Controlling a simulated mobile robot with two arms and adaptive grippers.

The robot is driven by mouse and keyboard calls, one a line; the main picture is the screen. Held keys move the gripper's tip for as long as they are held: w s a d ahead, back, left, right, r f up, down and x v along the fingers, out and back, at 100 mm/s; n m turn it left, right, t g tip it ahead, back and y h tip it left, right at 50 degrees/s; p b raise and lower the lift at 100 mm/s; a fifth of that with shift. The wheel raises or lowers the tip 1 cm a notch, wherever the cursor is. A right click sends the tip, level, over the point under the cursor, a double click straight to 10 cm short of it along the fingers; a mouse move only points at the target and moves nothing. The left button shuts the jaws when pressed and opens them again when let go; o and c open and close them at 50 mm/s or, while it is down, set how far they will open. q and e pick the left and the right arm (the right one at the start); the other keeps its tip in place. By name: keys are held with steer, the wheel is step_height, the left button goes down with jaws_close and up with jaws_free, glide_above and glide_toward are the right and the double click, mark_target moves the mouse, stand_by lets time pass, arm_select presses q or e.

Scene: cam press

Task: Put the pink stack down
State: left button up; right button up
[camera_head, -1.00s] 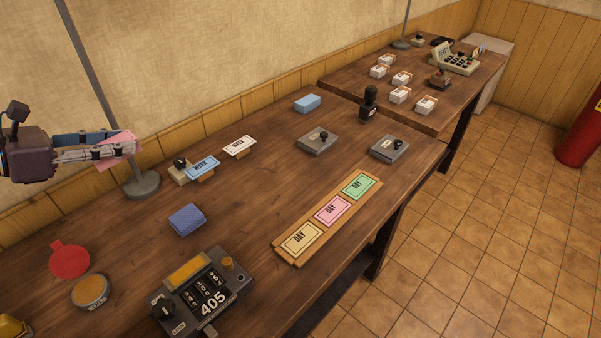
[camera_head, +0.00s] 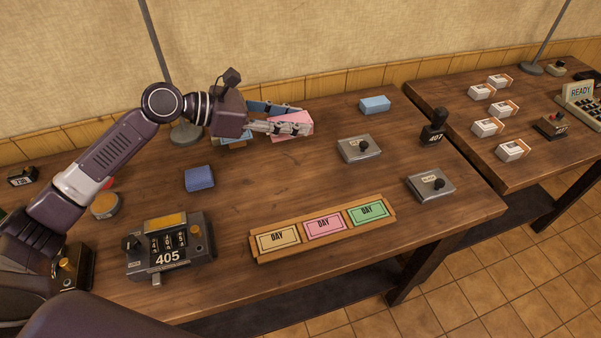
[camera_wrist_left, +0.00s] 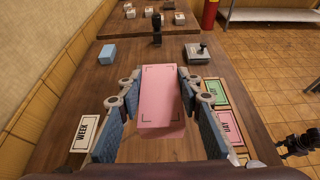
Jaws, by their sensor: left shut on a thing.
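The pink stack (camera_head: 291,122) is a flat pink block held in my left gripper (camera_head: 290,120), above the back part of the wooden table. In the left wrist view the pink stack (camera_wrist_left: 160,95) lies between the two blue-padded fingers of the left gripper (camera_wrist_left: 158,92), which are shut on its sides. Its top has dark corner marks and no word that I can see. My right gripper is not visible in the head view. In the left wrist view a dark gripper-like part shows at the right edge, but its jaws are unclear.
A wooden tray (camera_head: 253,252) with yellow, pink and green DAY cards lies at the front. A blue block (camera_head: 374,104), two grey stamp pads (camera_head: 359,148) (camera_head: 431,185), a 407 stamp (camera_head: 434,130), a blue stack (camera_head: 199,178) and a 405 machine (camera_head: 171,248) stand around. The table's middle is clear.

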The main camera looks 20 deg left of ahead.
arm_select(q)
step_height(320, 180, down, 5)
glide_above(294, 180)
step_height(294, 180, down, 7)
steer(key=shift+r, duration=0.15)
steer(key=shift+f, duration=0.25)
step_height(294, 180, down, 4)
steer(key=shift+f, duration=0.15)
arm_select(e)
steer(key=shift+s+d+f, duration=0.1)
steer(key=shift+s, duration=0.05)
arm_select(q)
steer(key=o, duration=1.2)
steer(key=shift+f, duration=0.1)
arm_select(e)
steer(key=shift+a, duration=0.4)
